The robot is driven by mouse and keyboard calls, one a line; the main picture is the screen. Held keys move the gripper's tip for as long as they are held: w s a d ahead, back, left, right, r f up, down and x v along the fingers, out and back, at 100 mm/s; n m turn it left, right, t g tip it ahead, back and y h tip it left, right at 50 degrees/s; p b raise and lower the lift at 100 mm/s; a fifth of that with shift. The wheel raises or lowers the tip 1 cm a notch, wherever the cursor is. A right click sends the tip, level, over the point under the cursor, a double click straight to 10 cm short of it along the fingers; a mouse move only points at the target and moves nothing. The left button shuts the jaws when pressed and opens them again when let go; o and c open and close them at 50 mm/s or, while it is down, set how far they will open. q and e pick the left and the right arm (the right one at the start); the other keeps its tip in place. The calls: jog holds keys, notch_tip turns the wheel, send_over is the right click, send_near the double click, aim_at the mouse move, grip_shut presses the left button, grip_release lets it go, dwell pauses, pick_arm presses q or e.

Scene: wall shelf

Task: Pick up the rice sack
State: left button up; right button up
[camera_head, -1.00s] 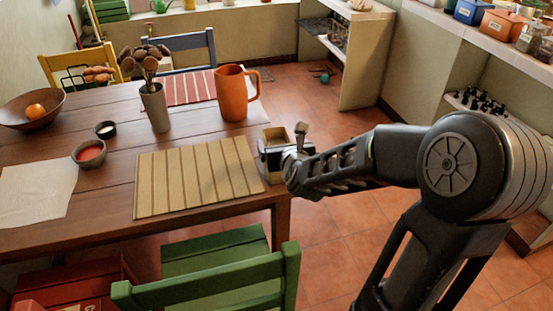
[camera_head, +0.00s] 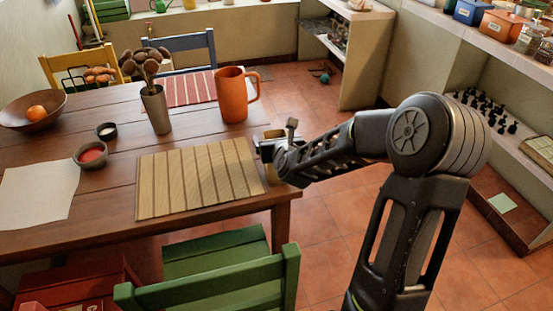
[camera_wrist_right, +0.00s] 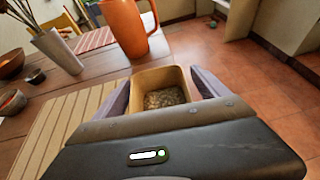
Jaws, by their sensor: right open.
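The rice sack (camera_wrist_right: 165,88) shows in the right wrist view as an open-topped tan container with brownish grains inside. It stands at the right end of the table (camera_head: 118,120). My right gripper (camera_wrist_right: 162,92) is open, with one pale finger on each side of the sack; I cannot tell whether they touch it. In the head view my right gripper (camera_head: 270,140) is at the table's right edge and hides most of the sack. My left gripper is not in view.
A slatted placemat (camera_head: 195,180) lies left of the gripper. An orange pitcher (camera_head: 232,97) and a grey vase (camera_head: 156,110) stand behind it. A green chair (camera_head: 215,270) is at the front. Open tiled floor (camera_head: 325,225) lies to the right.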

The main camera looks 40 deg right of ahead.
dwell(0.6)
grip_shut()
dwell(0.8)
